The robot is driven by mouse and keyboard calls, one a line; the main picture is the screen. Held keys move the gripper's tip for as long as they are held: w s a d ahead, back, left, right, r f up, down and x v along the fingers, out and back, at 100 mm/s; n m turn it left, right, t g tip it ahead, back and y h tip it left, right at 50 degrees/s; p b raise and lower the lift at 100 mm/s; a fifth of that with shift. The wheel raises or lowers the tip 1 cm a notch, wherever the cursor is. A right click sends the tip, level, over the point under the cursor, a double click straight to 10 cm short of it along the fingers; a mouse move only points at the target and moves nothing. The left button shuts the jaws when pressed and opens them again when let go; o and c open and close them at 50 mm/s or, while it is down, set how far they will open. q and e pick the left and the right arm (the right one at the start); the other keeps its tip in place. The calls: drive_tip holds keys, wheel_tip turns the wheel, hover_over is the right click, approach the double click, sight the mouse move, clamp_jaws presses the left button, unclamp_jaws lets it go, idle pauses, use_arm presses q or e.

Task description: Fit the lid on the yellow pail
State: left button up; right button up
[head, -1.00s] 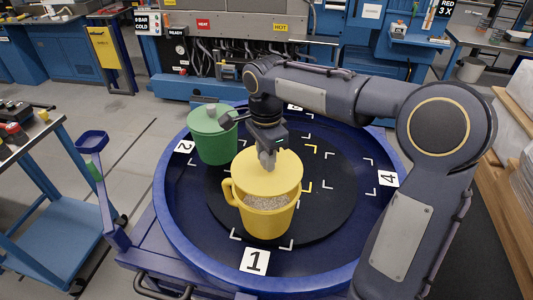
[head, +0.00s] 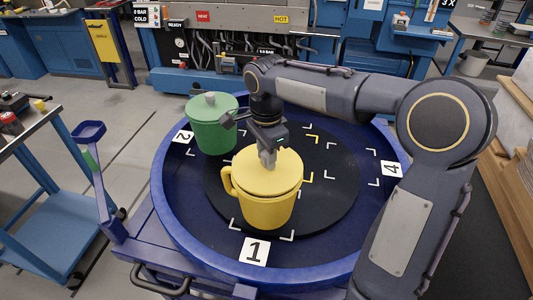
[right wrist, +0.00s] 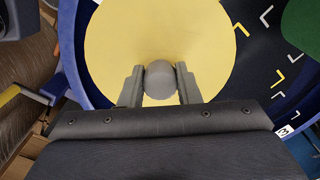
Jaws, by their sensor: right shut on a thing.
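The yellow pail (head: 266,212) stands on the black disc of the blue turntable, near the mark 1, with its handle to the left. The yellow lid (head: 265,180) lies over the pail's mouth and looks level, with no pellets showing under its near edge. My right gripper (head: 268,163) is above the lid, shut on its grey knob. In the right wrist view the grey knob (right wrist: 160,80) sits between the two fingers, with the yellow lid (right wrist: 160,35) beneath. Whether the lid is pressed fully down I cannot tell. My left gripper is not in view.
A green pail with a lid and grey knob (head: 212,125) stands at the back left, near the mark 2. The blue turntable rim (head: 180,238) surrounds both pails. A blue cart (head: 45,220) is at the left. The disc's right side is clear.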

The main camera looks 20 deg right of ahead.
drive_tip(key=shift+f, duration=0.65)
idle(1.0)
drive_tip(key=o, duration=1.5)
drive_tip(key=shift+o, duration=0.2)
drive_tip(key=shift+r, duration=0.1)
wheel_tip(320, 180, up, 7)
drive_tip(key=p, duration=0.6)
